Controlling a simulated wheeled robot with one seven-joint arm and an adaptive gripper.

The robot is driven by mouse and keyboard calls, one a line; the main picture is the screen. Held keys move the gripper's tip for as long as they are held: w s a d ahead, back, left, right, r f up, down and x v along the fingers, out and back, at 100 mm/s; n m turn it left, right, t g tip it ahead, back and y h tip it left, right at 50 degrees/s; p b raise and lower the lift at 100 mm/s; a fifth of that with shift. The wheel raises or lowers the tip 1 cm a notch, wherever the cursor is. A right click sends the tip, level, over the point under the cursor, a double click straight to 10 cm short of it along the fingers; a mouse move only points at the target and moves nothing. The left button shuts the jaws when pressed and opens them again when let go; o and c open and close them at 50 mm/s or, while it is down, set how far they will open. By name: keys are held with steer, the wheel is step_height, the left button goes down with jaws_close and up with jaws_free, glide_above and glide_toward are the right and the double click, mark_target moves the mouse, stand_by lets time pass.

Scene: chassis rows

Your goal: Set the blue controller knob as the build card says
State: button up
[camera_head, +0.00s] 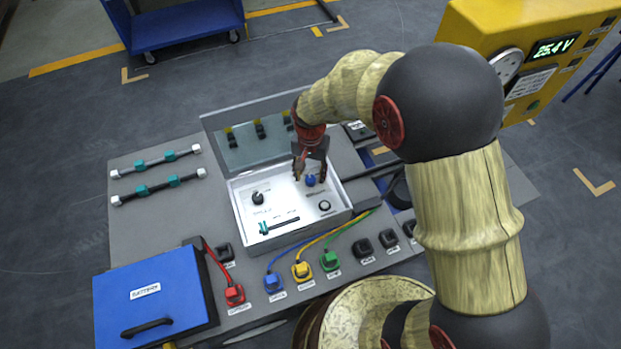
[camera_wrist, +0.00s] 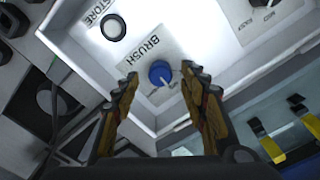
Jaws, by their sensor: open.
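The blue controller knob (camera_head: 310,180) sits on the white panel of an open-lidded controller box (camera_head: 287,237). In the wrist view the blue knob (camera_wrist: 160,72) is round, beside a "BRUSH" label, with small dial marks near it; its setting is too small to read. My gripper (camera_head: 309,178) is over the box at the knob. In the wrist view my gripper (camera_wrist: 161,77) is open, with one finger on each side of the knob and gaps between; contact is not visible. I cannot make out a build card with readable instructions.
A black knob (camera_head: 258,197), a round button (camera_head: 324,205) and a slider (camera_head: 278,226) share the panel. The raised lid (camera_head: 240,150) stands behind. Coloured plugs and cables line the front. A blue battery box (camera_head: 155,300) is at left, a yellow meter unit (camera_head: 470,25) at right.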

step_height(320, 180, down, 2)
steer(key=c, duration=0.3)
steer(key=c, duration=0.8)
jaws_close()
